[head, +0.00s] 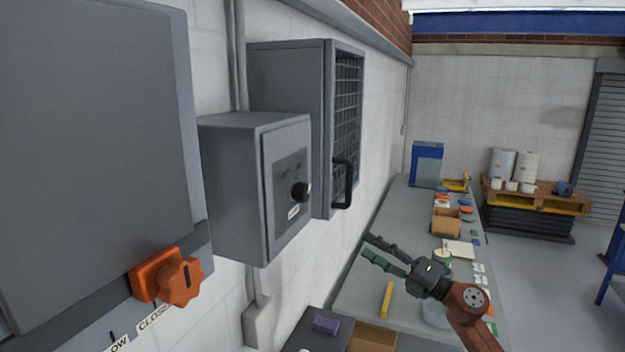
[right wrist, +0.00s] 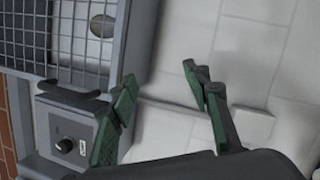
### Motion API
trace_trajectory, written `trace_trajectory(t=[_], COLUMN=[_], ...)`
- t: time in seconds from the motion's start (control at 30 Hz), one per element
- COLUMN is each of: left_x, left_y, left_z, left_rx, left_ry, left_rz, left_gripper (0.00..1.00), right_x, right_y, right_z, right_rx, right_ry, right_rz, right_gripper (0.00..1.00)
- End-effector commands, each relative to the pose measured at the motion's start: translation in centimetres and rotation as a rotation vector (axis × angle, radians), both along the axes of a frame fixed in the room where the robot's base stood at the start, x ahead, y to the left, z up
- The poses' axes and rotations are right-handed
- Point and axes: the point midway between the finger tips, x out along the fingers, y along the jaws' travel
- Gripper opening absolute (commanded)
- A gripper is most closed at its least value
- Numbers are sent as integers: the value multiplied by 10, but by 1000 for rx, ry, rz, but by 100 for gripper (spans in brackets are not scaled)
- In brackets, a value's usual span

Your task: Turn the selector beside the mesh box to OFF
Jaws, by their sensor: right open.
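The selector (head: 300,192) is a black knob on the front plate of a grey control box (head: 235,190), mounted on the wall beside the mesh box (head: 346,110). A small white label sits below the knob; its text is too small to read. The selector also shows in the right wrist view (right wrist: 66,146), at the lower left. My right gripper (head: 367,245) is open and empty, to the right of and below the control box, apart from it. In the right wrist view its green-padded fingers (right wrist: 158,82) are spread in front of the wall. My left gripper is not in view.
The mesh box has a black handle (head: 343,183) to the right of the selector. A large grey cabinet with an orange knob (head: 180,277) stands close at left. A long workbench (head: 375,262) with small items runs along the wall below. Open floor lies to the right.

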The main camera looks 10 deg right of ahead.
Motion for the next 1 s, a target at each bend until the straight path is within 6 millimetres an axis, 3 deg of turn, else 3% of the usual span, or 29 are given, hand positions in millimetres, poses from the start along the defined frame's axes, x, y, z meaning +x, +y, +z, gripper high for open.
trace_trajectory(t=[0.03,0.1,0.2,0.3,0.4,0.5,1.0], left_x=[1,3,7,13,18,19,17], left_y=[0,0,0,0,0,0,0], left_z=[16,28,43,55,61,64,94], left_rx=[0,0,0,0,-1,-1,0], left_ry=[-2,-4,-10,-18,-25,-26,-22], left_rz=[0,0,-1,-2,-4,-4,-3], left_gripper=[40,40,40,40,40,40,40], right_x=[-26,-63,-114,-155,-178,-184,-148], right_y=[23,53,89,113,125,132,188], right_z=[61,117,175,211,225,230,231], right_rx=[-101,-241,-437,-602,-704,-745,-744], right_ry=[-91,-198,-334,-440,-497,-518,-521], right_rz=[35,75,109,119,117,115,116], right_gripper=[44,44,44,44,44,44,44])
